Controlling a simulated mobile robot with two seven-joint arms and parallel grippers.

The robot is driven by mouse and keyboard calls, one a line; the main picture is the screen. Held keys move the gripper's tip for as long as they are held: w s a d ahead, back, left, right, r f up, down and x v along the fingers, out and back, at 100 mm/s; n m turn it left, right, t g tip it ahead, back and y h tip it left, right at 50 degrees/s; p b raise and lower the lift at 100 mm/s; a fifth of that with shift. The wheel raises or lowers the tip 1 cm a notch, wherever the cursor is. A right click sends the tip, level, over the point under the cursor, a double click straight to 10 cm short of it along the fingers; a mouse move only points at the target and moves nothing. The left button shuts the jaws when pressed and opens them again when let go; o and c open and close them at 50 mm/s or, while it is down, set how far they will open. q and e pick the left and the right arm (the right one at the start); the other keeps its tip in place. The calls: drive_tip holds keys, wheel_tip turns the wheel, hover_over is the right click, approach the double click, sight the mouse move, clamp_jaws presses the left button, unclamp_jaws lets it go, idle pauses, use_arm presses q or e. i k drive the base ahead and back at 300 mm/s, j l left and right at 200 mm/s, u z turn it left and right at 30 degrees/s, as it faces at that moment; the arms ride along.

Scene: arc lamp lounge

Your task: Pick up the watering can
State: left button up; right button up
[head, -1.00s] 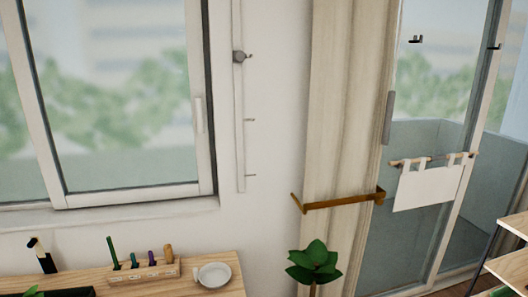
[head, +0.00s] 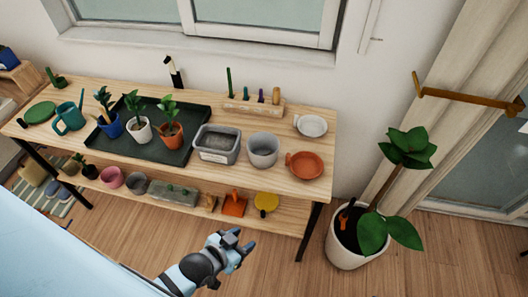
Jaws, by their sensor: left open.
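My left gripper (head: 240,241) is open and empty, low in front of the table and well to the right of the can. It is apart from everything around it. My right gripper is out of view.
A dark tray (head: 150,155) with several potted plants sits right of the can. A grey basin (head: 216,144), a grey pot (head: 262,150) and terracotta dishes (head: 305,165) stand further right. The lower shelf holds several pots. A large potted plant (head: 350,245) stands on the floor.

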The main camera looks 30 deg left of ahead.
sight(68, 113)
drive_tip(key=u, duration=2.25)
